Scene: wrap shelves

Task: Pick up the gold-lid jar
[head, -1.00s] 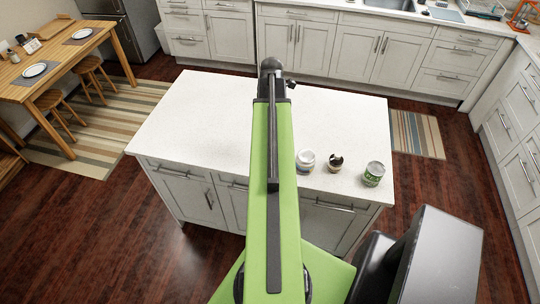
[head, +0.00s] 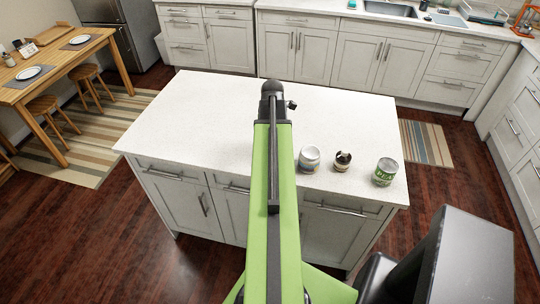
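Three small containers stand upright in a row on the white island top, right of my arm. The nearest to the arm is a pale, wide container (head: 309,159) with a light top. Beside it is a smaller jar (head: 343,161) with a dark and tan look. A green can with a pea label (head: 385,172) stands at the right. A gold lid cannot be made out clearly on any of them. My green arm points straight ahead over the island. Its dark end (head: 272,90) is apart from the containers, farther back and left; finger details cannot be seen.
The white island top (head: 190,115) is bare left of my arm and behind the containers. Its front has drawers and doors. A wooden table (head: 55,65) with stools is at the far left. Counters line the back and right. A dark block stands at the lower right.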

